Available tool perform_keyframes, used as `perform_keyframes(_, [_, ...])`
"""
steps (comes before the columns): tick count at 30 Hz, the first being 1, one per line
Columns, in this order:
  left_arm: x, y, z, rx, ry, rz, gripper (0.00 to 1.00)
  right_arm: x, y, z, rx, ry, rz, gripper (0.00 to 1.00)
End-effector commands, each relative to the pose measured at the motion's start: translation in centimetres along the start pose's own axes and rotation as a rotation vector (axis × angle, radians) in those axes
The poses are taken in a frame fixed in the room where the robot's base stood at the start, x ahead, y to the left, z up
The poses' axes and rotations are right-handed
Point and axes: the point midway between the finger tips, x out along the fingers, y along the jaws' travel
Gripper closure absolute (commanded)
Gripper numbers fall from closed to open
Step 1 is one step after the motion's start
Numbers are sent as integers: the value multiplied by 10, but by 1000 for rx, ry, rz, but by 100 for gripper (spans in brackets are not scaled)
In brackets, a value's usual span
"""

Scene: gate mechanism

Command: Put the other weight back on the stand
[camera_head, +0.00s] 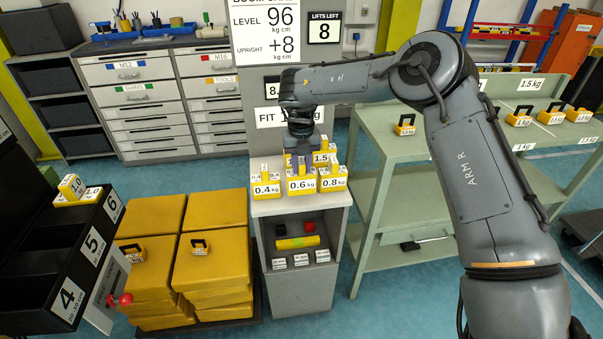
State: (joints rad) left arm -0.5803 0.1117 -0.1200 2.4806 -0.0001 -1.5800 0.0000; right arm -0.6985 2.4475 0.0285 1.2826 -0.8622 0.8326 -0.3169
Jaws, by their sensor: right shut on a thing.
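A grey stand (300,209) stands in the middle with yellow weights grouped on its top. The front weights are labelled 0.4 kg (266,190), 0.6 kg (301,186) and 0.8 kg (334,184); one behind reads 1.5 (321,158). My right gripper (299,163) points down among them, just behind the 0.6 kg label, and is shut on a yellow weight. Its jaws and wrist hide part of the group, so I cannot tell exactly which weight it grips or whether that weight touches the stand. My left gripper is not in view.
A green bench (400,165) at the right carries several black-handled yellow weights (405,125). A black numbered rack (40,250) with a red knob (126,299) is at far left.

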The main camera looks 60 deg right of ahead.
Motion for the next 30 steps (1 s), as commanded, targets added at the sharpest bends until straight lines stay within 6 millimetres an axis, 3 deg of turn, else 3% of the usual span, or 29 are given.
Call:
perform_keyframes(6, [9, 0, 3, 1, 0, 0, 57, 26, 0, 0, 1, 0, 1, 100])
perform_keyframes(20, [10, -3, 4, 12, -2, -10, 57, 32, 0, 0, 0, -1, 0, 100])
perform_keyframes(21, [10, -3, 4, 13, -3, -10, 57, 32, -1, 0, 1, 0, -1, 68])
perform_keyframes(25, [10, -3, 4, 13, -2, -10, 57, 32, -1, 0, 1, 1, -1, 48])
perform_keyframes(30, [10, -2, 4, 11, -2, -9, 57, 32, -1, 0, 1, 1, -1, 47])
